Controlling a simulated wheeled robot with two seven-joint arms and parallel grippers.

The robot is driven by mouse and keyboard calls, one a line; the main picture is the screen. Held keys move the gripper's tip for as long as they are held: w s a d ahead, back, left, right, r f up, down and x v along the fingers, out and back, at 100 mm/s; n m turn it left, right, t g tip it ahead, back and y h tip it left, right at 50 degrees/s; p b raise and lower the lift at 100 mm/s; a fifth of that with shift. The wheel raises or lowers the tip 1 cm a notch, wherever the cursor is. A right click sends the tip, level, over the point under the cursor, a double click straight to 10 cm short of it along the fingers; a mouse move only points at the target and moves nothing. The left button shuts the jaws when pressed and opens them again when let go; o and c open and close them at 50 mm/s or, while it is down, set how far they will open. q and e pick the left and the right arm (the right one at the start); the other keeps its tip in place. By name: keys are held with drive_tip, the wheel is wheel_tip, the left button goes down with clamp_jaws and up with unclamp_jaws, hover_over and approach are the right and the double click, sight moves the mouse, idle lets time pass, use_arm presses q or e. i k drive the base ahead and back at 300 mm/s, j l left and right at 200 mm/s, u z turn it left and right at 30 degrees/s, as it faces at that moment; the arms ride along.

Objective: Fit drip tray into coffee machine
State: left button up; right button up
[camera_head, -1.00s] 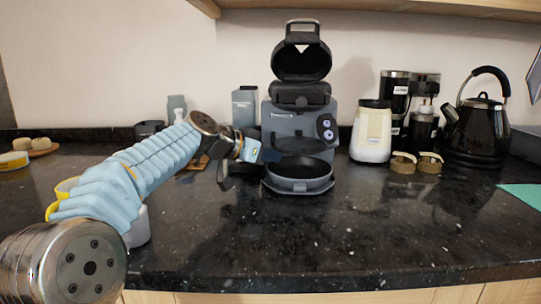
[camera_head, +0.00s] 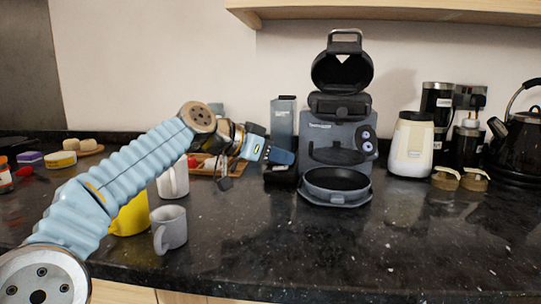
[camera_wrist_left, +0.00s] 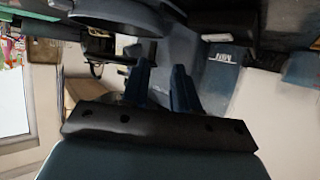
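The grey coffee machine (camera_head: 322,140) stands at the back of the counter with its dark lid raised. The drip tray (camera_head: 336,187), a round dark dish with a grey rim, sits low at the machine's front, over its base. I cannot tell whether it is fully seated. A rounded dish edge shows at the top of the left wrist view (camera_wrist_left: 115,22). My left gripper (camera_head: 284,157) is left of the machine, apart from the tray. In the left wrist view its blue fingers (camera_wrist_left: 160,85) stand apart with nothing visible between them. My right gripper is out of view.
A grey box (camera_head: 284,118) stands left of the machine. A white mug (camera_head: 173,180), a grey mug (camera_head: 169,229) and a yellow mug (camera_head: 131,215) are near my left arm. A cream grinder (camera_head: 411,145) stands right of the machine. The front right counter is clear.

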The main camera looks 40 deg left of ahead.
sight(336, 187)
drive_tip(key=k, duration=1.5)
